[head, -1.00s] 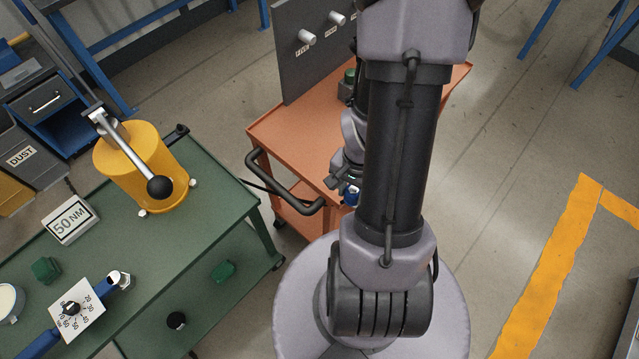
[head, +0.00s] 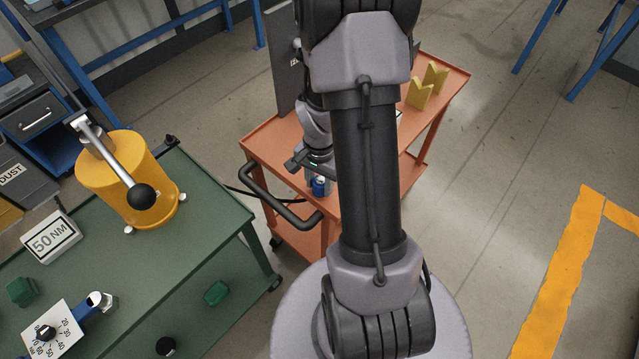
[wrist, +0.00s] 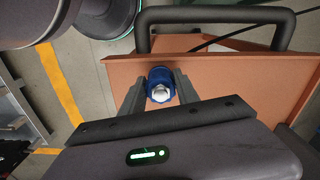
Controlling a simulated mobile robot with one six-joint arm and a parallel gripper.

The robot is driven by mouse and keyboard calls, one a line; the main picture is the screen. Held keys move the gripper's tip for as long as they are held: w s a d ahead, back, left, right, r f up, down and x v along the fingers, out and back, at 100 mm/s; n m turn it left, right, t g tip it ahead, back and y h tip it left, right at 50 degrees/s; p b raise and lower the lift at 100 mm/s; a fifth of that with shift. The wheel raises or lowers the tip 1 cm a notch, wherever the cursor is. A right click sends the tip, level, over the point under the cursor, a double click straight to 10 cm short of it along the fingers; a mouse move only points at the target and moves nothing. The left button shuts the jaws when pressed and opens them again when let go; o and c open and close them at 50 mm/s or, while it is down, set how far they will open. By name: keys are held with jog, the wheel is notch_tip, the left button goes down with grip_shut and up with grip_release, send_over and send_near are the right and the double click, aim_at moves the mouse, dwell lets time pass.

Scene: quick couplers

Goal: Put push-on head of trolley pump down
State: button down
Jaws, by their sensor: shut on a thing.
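The push-on head (head: 319,187) is a small blue collar with a bright metal centre. My gripper (head: 310,172) is shut on it, near the handle end of the orange trolley (head: 272,143). In the wrist view the blue head (wrist: 154,75) sits between the two fingertips of my gripper (wrist: 160,86), with the orange trolley top (wrist: 225,75) behind it. I cannot tell whether the head touches the trolley top. My arm hides much of the trolley's middle.
A black handle (head: 275,203) sticks out from the trolley's near end. A dark upright panel (head: 280,60) and yellow V-shaped blocks (head: 420,92) stand on the trolley. A green cart (head: 215,225) at left carries a yellow cylinder (head: 120,180) with a lever and a 50 NM sign (head: 52,236).

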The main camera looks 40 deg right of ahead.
jog(key=shift+f, duration=0.25)
jog(key=c, duration=0.9)
grip_release()
jog(key=shift+r, duration=0.1)
jog(key=shift+r, duration=0.1)
